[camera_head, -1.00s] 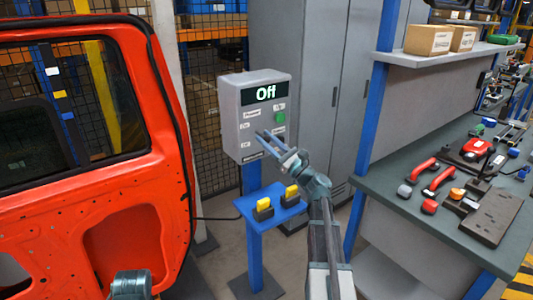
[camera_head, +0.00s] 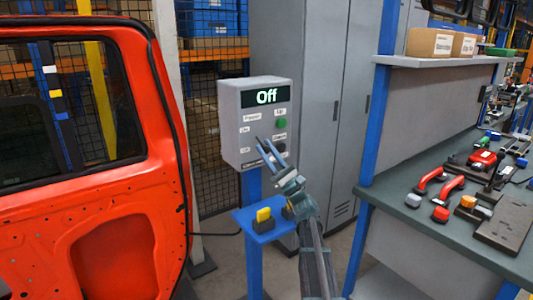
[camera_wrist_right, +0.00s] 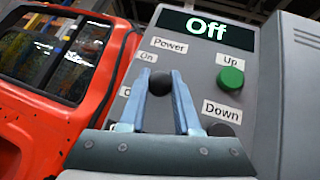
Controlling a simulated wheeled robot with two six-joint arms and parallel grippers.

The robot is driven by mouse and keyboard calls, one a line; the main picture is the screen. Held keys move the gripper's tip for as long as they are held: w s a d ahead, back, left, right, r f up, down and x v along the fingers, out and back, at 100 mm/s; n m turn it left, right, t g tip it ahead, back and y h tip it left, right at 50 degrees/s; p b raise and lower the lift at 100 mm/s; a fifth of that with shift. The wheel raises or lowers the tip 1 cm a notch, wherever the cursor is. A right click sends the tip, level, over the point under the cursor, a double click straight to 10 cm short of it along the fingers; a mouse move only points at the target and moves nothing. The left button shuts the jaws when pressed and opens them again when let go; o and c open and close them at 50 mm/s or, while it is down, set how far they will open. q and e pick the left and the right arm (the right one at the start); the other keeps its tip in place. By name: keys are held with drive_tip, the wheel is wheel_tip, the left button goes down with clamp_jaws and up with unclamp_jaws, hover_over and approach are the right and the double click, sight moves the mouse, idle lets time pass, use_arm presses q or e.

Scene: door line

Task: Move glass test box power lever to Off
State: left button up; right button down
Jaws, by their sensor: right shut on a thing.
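The grey test box (camera_head: 228,125) stands on a blue post, and its display (camera_head: 266,96) reads "Off". The power lever's black ball knob (camera_wrist_right: 160,83) sits right of the "On" label (camera_wrist_right: 148,57) and a lower label that my finger partly hides. My right gripper (camera_head: 266,143) is at the lower front of the box. In the right wrist view its two blue fingers (camera_wrist_right: 160,88) are shut on the knob, one on each side. The lever's shaft is hidden. My left gripper is not in view.
A green Up button (camera_wrist_right: 230,79) and a dark Down button (camera_wrist_right: 221,130) are right of the lever. A blue shelf (camera_head: 244,226) with yellow-and-black parts is below. The red door (camera_head: 160,190) stands left; a workbench (camera_head: 395,207) with tools stands right.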

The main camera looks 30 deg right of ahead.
drive_tip(key=c, duration=0.6)
unclamp_jaws()
drive_tip(key=shift+b+v, duration=5.1)
drive_tip(key=shift+v, duration=1.85)
drive_tip(key=shift+r, duration=0.1)
